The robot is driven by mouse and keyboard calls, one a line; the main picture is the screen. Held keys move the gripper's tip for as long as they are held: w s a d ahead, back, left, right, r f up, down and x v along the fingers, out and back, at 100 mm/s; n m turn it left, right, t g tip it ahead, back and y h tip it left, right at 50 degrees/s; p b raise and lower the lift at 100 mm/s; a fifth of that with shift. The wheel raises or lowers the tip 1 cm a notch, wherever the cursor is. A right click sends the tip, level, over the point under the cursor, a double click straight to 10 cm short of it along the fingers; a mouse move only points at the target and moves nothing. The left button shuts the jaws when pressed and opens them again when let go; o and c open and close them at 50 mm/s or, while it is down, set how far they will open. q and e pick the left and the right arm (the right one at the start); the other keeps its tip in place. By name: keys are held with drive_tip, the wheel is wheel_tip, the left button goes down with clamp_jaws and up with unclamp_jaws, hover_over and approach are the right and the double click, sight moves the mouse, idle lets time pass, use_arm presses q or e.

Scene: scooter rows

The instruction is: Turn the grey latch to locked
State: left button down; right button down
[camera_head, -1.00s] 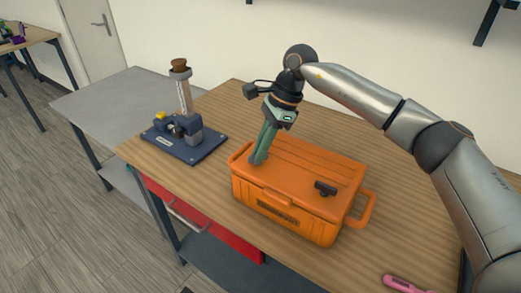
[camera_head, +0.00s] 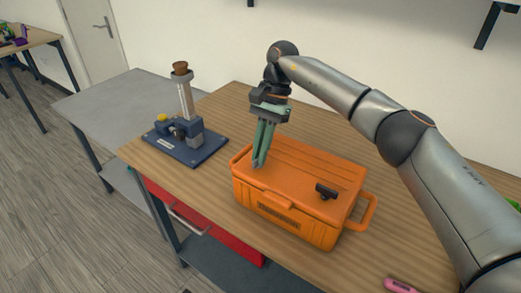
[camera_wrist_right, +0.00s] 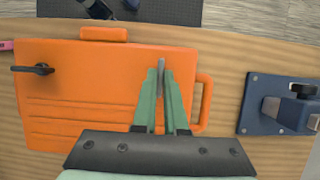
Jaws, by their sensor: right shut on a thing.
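The orange case (camera_head: 300,185) sits closed on the wooden table. My right gripper (camera_head: 258,164) points down at the left part of its lid. In the right wrist view its green fingers (camera_wrist_right: 161,68) are shut on the grey latch (camera_wrist_right: 161,78), a narrow upright bar between them. The fingers hide most of the latch, and I cannot tell its lock position. A separate black latch (camera_head: 326,190) stands at the right end of the lid and also shows in the right wrist view (camera_wrist_right: 35,69). My left gripper is out of view.
A navy-based fixture with a post (camera_head: 185,140) stands left of the case. A pink handheld item (camera_head: 399,285) lies near the front edge. The wooden table (camera_head: 235,97) is clear behind the case. A grey table (camera_head: 105,105) adjoins on the left.

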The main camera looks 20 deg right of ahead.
idle(0.4)
drive_tip(key=c, duration=1)
unclamp_jaws()
drive_tip(key=shift+o, duration=0.2)
drive_tip(key=v, duration=0.7)
drive_tip(key=shift+r, duration=0.25)
drive_tip(key=shift+d, duration=0.1)
